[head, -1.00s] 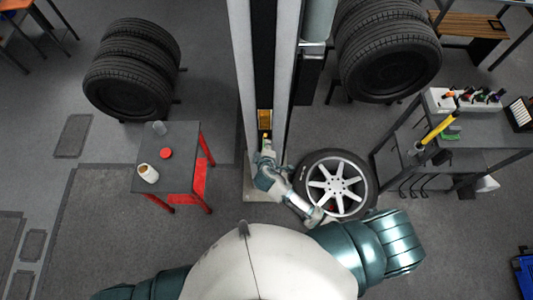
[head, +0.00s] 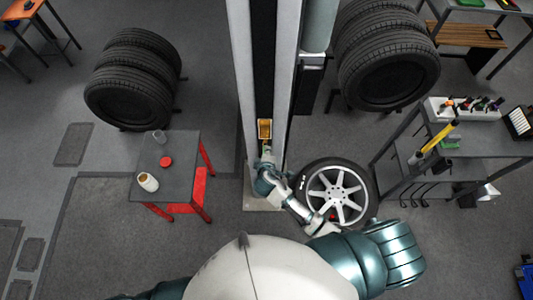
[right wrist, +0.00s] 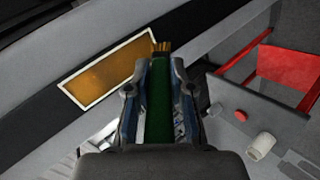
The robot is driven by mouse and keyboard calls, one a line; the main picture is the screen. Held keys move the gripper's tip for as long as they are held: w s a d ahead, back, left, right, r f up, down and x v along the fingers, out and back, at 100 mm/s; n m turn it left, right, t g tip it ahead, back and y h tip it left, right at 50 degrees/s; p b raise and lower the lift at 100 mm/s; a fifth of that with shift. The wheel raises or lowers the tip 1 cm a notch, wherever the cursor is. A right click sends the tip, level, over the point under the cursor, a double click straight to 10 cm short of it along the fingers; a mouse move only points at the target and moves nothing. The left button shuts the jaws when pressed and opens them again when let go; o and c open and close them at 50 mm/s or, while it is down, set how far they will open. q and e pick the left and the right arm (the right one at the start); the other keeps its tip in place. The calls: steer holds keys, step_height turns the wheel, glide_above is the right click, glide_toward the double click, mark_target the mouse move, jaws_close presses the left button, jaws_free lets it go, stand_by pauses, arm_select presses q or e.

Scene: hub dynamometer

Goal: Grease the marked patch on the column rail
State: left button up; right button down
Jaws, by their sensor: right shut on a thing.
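The marked patch (head: 265,130) is an amber rectangle with a pale border on the dark strip of the column rail (head: 275,70). In the right wrist view the patch (right wrist: 108,68) lies left of the brush. My right gripper (head: 266,158) is just below the patch. In the right wrist view my right gripper (right wrist: 155,75) is shut on a brush with a green handle (right wrist: 158,110). The brush's brown bristles (right wrist: 161,47) are at the patch's right end; I cannot tell whether they touch it. My left gripper is out of view.
A red-legged table (head: 180,180) at left carries a white open jar (head: 148,182), a red lid (head: 166,160) and a clear cup (head: 159,136). A wheel (head: 338,192) lies right of the column's foot. A grey bench (head: 470,145) with tools stands further right.

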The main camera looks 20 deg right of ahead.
steer(key=shift+w+d, duration=0.15)
steer(key=shift+w, duration=0.35)
steer(key=shift+r, duration=5.55)
steer(key=shift+f+b, duration=1.05)
steer(key=shift+f, duration=2.7)
steer(key=shift+f+b, duration=0.65)
steer(key=shift+f, duration=1.2)
